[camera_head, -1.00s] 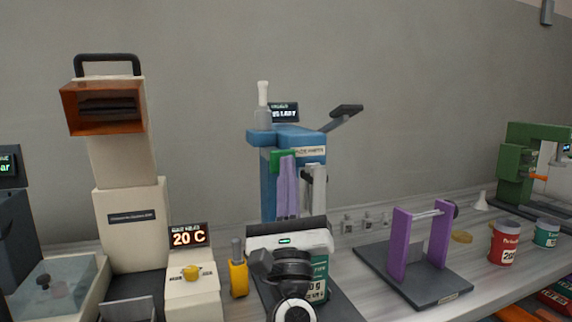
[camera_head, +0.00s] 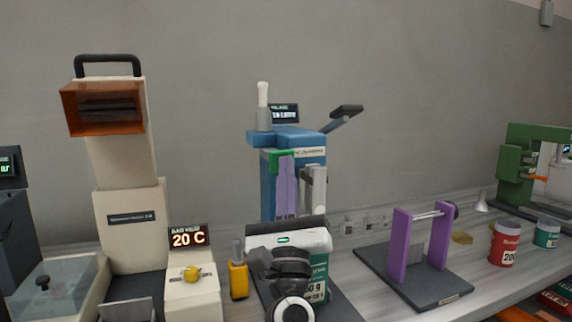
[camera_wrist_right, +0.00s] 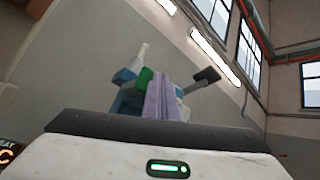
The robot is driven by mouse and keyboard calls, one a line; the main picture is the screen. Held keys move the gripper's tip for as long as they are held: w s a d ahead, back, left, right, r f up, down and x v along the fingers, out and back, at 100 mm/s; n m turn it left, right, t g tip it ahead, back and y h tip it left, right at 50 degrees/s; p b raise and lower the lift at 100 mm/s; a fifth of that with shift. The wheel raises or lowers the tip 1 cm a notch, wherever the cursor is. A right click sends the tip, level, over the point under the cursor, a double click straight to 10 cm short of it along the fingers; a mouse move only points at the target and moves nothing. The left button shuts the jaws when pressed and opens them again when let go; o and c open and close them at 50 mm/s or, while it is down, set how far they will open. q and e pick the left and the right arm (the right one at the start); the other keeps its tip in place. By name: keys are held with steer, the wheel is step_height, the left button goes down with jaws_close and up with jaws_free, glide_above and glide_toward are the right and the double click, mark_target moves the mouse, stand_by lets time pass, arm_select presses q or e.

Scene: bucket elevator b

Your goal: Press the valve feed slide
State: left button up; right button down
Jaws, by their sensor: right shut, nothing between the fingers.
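A blue machine (camera_head: 268,190) stands at the back centre, with a small display (camera_head: 284,113) on top. A green block (camera_head: 270,157) sits on its front; it may be the feed slide, but I cannot read a label that says so. It also shows in the right wrist view (camera_wrist_right: 144,78). My right gripper (camera_head: 287,158) points up at the machine, its lavender fingers shut together and empty. Their tips overlap the green block in the head view and lie beside it in the wrist view (camera_wrist_right: 160,77). I cannot tell whether they touch. My left gripper is not in view.
A cream machine (camera_head: 132,232) with a 20 C display stands at left. A yellow-handled tool (camera_head: 238,279) and a partly hidden teal jar (camera_head: 319,282) flank my right wrist. A purple-posted stand (camera_head: 400,245), red can (camera_head: 505,247) and green machine (camera_head: 515,170) stand at right.

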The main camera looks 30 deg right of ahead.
steer(key=shift+s+a+p, duration=0.2)
steer(key=shift+s, duration=0.55)
steer(key=shift+s+a+p, duration=0.15)
steer(key=shift+s+p, duration=0.05)
steer(key=shift+s, duration=0.55)
steer(key=s, duration=0.2)
steer(key=s+a, duration=0.1)
steer(key=s, duration=0.1)
steer(key=shift+s+a+p, duration=0.1)
steer(key=shift+s+p, duration=0.3)
steer(key=shift+a, duration=0.1)
